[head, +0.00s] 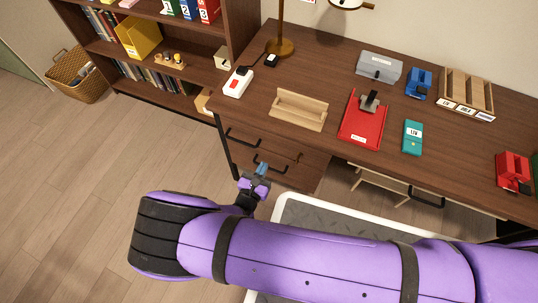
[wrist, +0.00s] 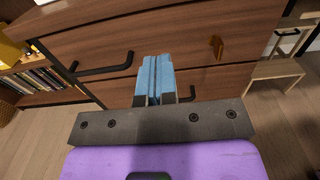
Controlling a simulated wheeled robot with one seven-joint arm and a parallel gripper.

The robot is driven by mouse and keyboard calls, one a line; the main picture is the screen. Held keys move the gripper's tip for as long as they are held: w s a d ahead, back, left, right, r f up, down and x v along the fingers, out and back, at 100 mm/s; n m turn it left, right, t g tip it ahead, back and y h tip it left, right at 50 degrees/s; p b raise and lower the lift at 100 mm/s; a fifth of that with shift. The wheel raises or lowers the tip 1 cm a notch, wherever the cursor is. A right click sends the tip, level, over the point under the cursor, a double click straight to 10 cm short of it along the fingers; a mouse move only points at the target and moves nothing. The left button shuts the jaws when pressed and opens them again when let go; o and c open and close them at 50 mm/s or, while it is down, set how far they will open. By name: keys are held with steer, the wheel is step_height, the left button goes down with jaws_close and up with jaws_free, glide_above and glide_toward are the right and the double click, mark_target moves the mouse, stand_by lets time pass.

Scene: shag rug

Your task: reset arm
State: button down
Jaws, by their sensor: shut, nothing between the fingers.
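My gripper (head: 262,168) is at the end of my purple arm, in front of the desk's drawers (head: 283,152) in the head view. In the wrist view my gripper (wrist: 154,68) shows as two light-blue fingers pressed together with nothing between them. Behind the fingertips are the wooden drawer fronts (wrist: 190,30) with black bar handles (wrist: 105,68). The fingers overlap the lower drawer front in the picture; I cannot tell if they touch it.
A bookshelf (head: 105,50) and wicker basket (head: 78,75) stand left. Open wooden floor (head: 60,190) lies at left.

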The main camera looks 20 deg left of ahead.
steer(key=shift+s+a, duration=0.1)
steer(key=shift+s, duration=1.4)
steer(key=w+d+r+m+g+h, duration=0.35)
steer(key=w+r+m, duration=0.25)
steer(key=r, duration=0.5)
steer(key=w+d+r+m+g+h, duration=0.2)
steer(key=w+r+m+g+h, duration=0.3)
steer(key=r, duration=0.5)
steer(key=w+d+r+m+g+y, duration=0.1)
steer(key=w+d+r+m+g, duration=0.3)
steer(key=d+r, duration=0.5)
steer(key=w+d+r+m+g+y, duration=0.1)
steer(key=w+d+r+m+g, duration=0.2)
steer(key=d+r+m, duration=0.6)
steer(key=s+d+r+m+y, duration=0.35)
steer(key=s+d+r, duration=0.25)
steer(key=d+r, duration=0.35)
steer(key=s+d+r+m+y, duration=0.35)
steer(key=s+d+r, duration=0.25)
steer(key=d+r, duration=0.35)
steer(key=s+d+r+m+t+y, duration=0.1)
steer(key=s+d+r+m+t, duration=0.1)
steer(key=s, duration=0.6)
steer(key=shift+s+d+r+m+t, duration=0.25)
steer(key=shift+d+r+m+t, duration=0.15)
steer(key=shift+r+m, duration=0.55)
